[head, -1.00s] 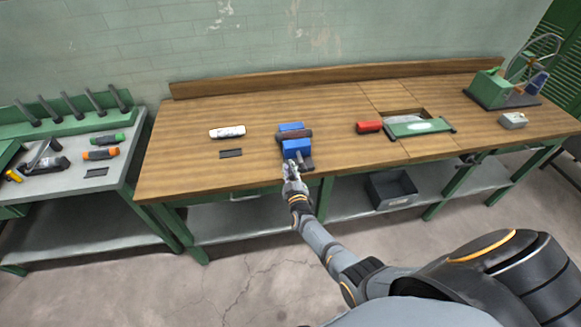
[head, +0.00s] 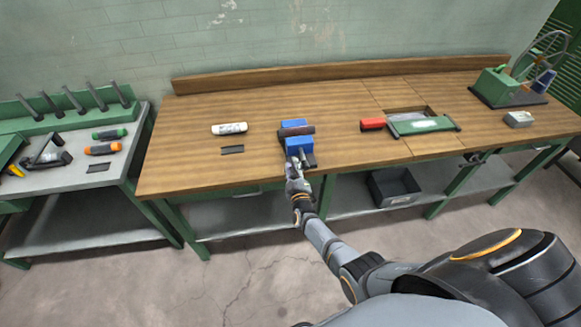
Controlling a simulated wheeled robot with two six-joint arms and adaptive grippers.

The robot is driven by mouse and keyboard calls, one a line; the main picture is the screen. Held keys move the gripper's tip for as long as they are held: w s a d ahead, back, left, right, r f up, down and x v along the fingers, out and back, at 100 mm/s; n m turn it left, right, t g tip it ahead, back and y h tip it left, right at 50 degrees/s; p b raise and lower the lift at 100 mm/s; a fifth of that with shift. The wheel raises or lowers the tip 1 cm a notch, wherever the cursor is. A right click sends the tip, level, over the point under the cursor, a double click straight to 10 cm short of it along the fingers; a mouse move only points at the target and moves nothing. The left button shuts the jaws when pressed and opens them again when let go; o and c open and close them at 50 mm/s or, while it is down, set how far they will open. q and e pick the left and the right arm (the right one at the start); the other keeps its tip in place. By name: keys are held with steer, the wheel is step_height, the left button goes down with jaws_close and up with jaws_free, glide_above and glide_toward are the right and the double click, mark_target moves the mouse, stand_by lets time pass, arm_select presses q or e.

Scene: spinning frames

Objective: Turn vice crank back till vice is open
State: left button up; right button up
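A small blue vice (head: 297,142) stands near the front edge of the wooden workbench, left of its middle. A dark bar or workpiece (head: 297,131) lies across between its two blue parts. My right gripper (head: 296,165) is at the front of the vice, where the crank would be. The crank is hidden or too small to make out behind the fingers. The gripper seems to touch the vice's front end, but its fingers are too small to tell open from shut. My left gripper is not in view.
A green machine (head: 496,86) stands at the right. A side table (head: 70,178) holds orange and green-handled tools.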

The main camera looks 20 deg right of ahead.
steer(key=shift+o, duration=1.1)
steer(key=shift+w+d+f, duration=0.1)
steer(key=shift+d, duration=0.1)
steer(key=shift+s+a, duration=0.2)
steer(key=shift+a, duration=0.1)
steer(key=v, duration=1.1)
steer(key=shift+s, duration=0.3)
steer(key=shift+d, duration=0.1)
